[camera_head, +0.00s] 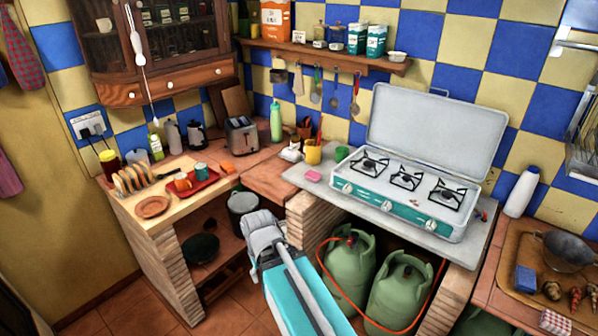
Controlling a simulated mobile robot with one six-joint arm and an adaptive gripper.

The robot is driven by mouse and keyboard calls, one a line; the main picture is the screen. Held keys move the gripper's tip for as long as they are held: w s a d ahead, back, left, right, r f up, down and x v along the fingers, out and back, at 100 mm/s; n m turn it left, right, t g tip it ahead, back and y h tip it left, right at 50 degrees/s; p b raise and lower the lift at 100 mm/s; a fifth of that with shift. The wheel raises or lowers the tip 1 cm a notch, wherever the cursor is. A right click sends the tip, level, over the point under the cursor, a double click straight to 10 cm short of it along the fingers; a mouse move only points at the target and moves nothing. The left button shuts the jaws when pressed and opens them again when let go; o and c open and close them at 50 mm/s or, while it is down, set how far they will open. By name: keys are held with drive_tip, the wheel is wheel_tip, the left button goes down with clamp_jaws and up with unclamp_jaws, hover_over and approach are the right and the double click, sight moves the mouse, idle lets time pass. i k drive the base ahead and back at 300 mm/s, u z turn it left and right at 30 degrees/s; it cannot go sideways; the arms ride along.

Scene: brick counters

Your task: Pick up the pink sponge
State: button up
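The pink sponge (312,175) lies flat on the grey counter slab, near its left front edge and left of the stove. It is small in the head view, and nothing covers it. My arm, grey with a teal part, rises from the bottom middle, and its grey joint shows in front of the counters, below and left of the sponge. No gripper fingers can be made out. No part of my arm touches the sponge.
A camping stove (408,190) with its lid up stands right of the sponge. A yellow mug (313,154) and a green cup (342,153) stand behind it. Green gas bottles (350,266) stand below. A red tray (193,184) and toast rack are on the left counter.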

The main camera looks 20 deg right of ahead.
sight(313, 177)
drive_tip(key=u, duration=0.1)
drive_tip(key=i, duration=0.65)
drive_tip(key=z, duration=0.55)
drive_tip(key=i, duration=0.6)
drive_tip(key=z, duration=0.5)
